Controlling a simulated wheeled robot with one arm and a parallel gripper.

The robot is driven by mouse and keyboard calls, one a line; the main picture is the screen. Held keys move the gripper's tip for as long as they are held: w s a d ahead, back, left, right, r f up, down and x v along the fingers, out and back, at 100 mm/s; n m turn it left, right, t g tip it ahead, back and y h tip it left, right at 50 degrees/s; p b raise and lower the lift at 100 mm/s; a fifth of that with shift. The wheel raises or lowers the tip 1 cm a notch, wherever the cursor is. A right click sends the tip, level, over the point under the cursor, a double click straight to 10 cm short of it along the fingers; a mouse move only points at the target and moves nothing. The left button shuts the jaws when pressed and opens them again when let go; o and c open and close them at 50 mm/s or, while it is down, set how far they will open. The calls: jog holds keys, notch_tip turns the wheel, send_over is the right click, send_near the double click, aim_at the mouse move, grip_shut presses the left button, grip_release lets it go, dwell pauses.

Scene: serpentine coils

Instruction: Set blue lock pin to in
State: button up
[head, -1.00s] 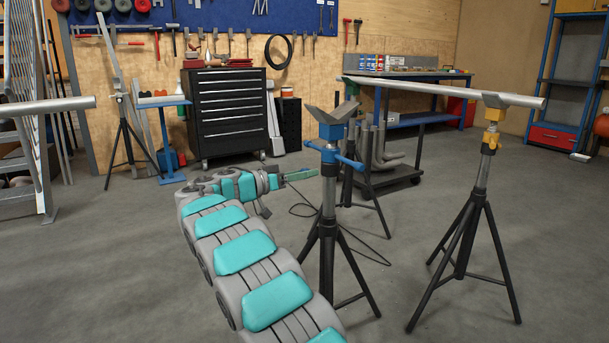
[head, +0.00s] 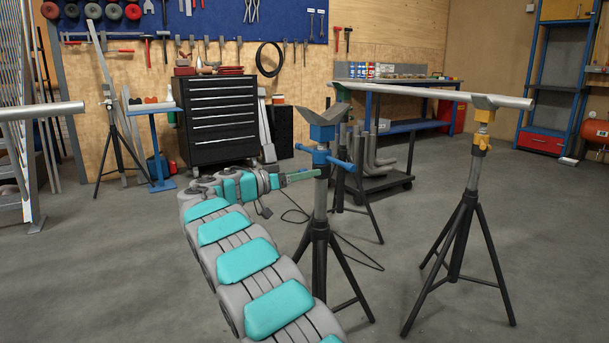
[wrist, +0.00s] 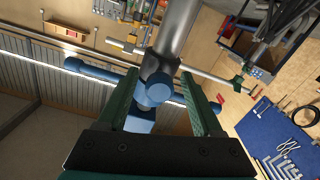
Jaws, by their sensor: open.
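The blue lock pin is on the blue collar of the near tripod stand (head: 320,215). In the wrist view a round blue knob, which looks like the pin's end (wrist: 160,93), shows between the green fingers of my gripper (wrist: 159,80). The fingers are open, with a gap on both sides of the knob. I cannot tell how deep the pin sits. In the head view my gripper (head: 308,175) reaches the stand from the left, just below the blue collar (head: 320,157). The finger tips partly overlap the post there.
A blue crossbar (wrist: 90,70) sticks out beside the knob. A yellow-collared stand (head: 465,225) at right bears a long pipe (head: 420,91). Another pipe end (head: 40,110) juts in at left. A black tool chest (head: 220,120) stands behind. Open floor lies in front.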

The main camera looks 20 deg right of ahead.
jog(key=shift+a, duration=0.1)
jog(key=s+a, duration=0.1)
jog(key=a, duration=0.6)
jog(key=shift+s+a, duration=0.25)
